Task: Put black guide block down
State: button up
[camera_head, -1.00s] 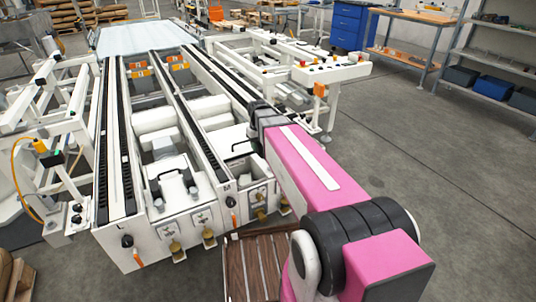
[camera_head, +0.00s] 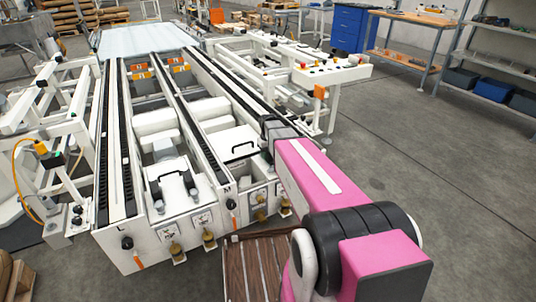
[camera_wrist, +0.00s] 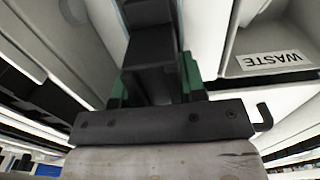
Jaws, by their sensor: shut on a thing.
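The black guide block (camera_wrist: 160,122) shows in the wrist view as a dark bar with round bolt heads and a small hook at its right end. My gripper (camera_wrist: 155,88), dark with green inner parts, is shut on it. A pale, worn board-like surface lies just below the block in that picture; I cannot tell if they touch. In the head view my pink arm reaches toward the right side of the white machine (camera_head: 150,225) and hides the gripper and the block.
A brown slatted wooden surface (camera_head: 255,268) lies below my arm. A bin marked WASTE (camera_wrist: 270,60) is at right in the wrist view. A control panel (camera_head: 330,72) stands beyond the machine. The grey floor (camera_head: 430,170) at right is clear.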

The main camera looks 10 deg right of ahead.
jog(key=shift+f, duration=0.1)
jog(key=o, duration=1)
notch_tip(320, 180, up, 12)
jog(key=s+f+m, duration=0.1)
jog(key=s+f, duration=0.2)
jog(key=s, duration=0.4)
jog(key=s+f+m, duration=0.1)
jog(key=s+f, duration=0.2)
jog(key=s, duration=0.4)
jog(key=s+f+m, duration=0.1)
jog(key=s+f, duration=0.1)
jog(key=s, duration=0.5)
jog(key=shift+s+f+m, duration=0.15)
jog(key=shift+f+m, duration=0.15)
jog(key=shift+f, duration=0.1)
